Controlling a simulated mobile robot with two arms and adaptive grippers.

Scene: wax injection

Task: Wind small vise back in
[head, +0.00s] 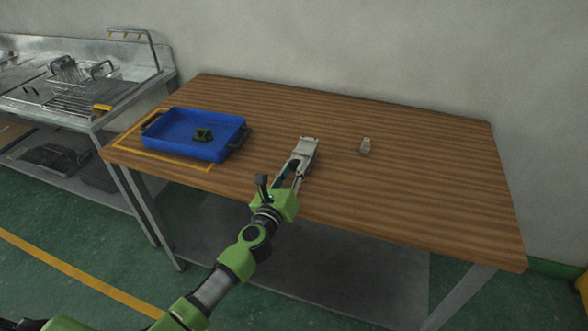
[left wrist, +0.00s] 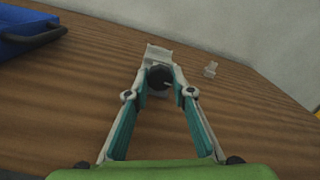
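In the left wrist view the vise (left wrist: 158,52) is straight ahead, with a dark round knob (left wrist: 158,78) facing me. My left gripper (head: 294,170) reaches to the vise from the front. In the left wrist view the fingers of my left gripper (left wrist: 159,72) lean inward, one on each side of the knob, and appear shut on it. The fingers partly hide the lower vise. My right gripper is not in view.
A blue tray (head: 174,148) with a dark green part (head: 203,135) sits at the table's left, inside a yellow outline. A small pale object (head: 366,146) stands right of the vise. The table's right side is clear.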

